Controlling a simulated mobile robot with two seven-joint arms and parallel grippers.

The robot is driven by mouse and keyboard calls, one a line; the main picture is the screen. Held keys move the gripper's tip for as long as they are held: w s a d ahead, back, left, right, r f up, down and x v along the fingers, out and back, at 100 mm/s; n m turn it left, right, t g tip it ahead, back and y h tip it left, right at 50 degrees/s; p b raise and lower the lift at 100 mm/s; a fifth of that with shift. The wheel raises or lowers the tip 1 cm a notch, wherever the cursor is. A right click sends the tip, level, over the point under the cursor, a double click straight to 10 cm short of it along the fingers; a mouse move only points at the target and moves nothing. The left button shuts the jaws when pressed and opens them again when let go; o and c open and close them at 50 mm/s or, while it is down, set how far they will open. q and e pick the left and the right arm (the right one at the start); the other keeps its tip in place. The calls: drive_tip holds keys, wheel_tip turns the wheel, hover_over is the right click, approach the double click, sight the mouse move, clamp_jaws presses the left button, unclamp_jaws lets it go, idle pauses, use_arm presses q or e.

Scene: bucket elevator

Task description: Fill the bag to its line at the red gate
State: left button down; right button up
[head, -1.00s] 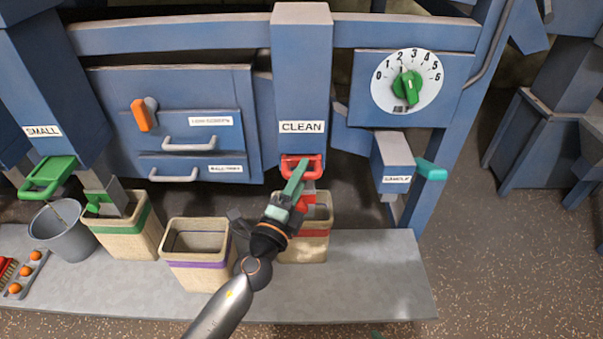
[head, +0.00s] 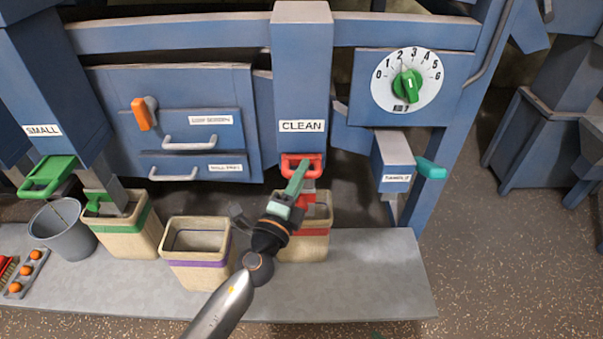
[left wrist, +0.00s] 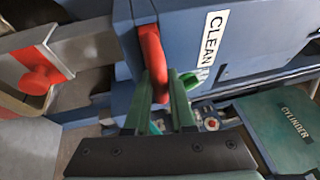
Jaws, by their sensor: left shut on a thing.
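The red gate handle (head: 301,158) sits at the foot of the blue CLEAN chute (head: 302,90). It also shows in the left wrist view (left wrist: 151,55). My left gripper (head: 298,178), with green fingers, is shut on this handle. A tan bag with a red band (head: 306,250) stands upright below the chute, partly behind my gripper. My gripper and the red spout part hide most of its mouth, so its fill level cannot be seen. My right gripper is not in view.
A purple-banded bag (head: 197,275) stands left of the red-banded one. A green-banded bag (head: 130,243) and a grey bucket (head: 65,240) stand further left. A teal handle (head: 430,169) and a green dial (head: 407,84) are at right. The bench's right end (head: 385,285) is clear.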

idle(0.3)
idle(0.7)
use_arm(q)
drive_tip(key=shift+s, duration=1.85)
drive_tip(key=c, duration=0.9)
unclamp_jaws()
drive_tip(key=shift+o, duration=0.7)
